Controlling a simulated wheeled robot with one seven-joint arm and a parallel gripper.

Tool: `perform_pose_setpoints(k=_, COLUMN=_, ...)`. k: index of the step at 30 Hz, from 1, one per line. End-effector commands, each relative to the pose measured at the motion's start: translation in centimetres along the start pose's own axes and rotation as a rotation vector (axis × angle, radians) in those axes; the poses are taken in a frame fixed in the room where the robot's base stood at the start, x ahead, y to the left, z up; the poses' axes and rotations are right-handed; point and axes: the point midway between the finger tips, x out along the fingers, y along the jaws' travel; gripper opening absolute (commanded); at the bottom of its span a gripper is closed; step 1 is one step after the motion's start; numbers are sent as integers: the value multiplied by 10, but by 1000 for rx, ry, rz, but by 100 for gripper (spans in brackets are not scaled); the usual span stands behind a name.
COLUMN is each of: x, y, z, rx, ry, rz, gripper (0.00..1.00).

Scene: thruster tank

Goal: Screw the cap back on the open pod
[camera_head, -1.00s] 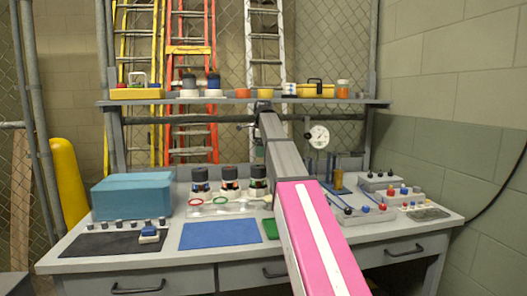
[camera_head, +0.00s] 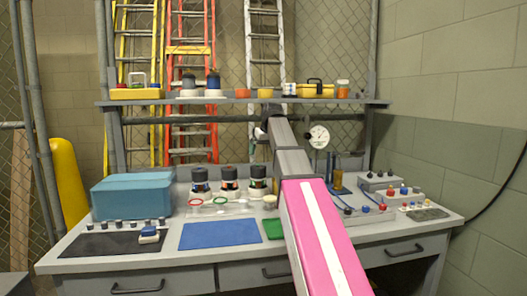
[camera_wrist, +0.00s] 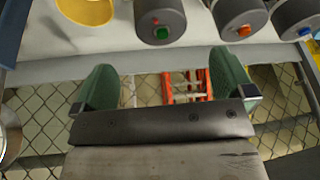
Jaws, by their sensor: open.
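Three dark pods with white bases stand in a row at the bench's middle back: the left pod (camera_head: 199,180), the middle pod (camera_head: 229,179) and the right pod (camera_head: 258,183). In the wrist view they show at the top as grey cylinders with coloured buttons: green and red on the right pod (camera_wrist: 158,20), orange on the middle pod (camera_wrist: 236,14), blue on the left pod (camera_wrist: 297,16). I cannot tell which pod is open or pick out a loose cap. My gripper (camera_wrist: 163,65) is open and empty, its green fingers apart, clear of the pods.
The shelf (camera_head: 330,101) crosses above. A gauge (camera_head: 319,136) stands right of my arm. The blue mat (camera_head: 219,233) is clear.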

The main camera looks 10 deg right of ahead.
Motion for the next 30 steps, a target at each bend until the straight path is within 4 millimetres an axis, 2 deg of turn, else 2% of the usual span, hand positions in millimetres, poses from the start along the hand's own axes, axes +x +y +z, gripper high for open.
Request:
perform_pose_setpoints(k=5, x=-1, y=0, z=2, rx=-164, ry=20, rz=-2, gripper=100)
perform_pose_setpoints(k=11, x=7, y=0, z=2, rx=-198, ry=23, rz=-2, gripper=100)
perform_pose_setpoints(k=24, x=76, y=0, z=1, rx=-196, ry=21, rz=-3, gripper=100)
perform_pose_setpoints(k=30, x=98, y=0, z=0, rx=-195, ry=21, rz=-2, gripper=100)
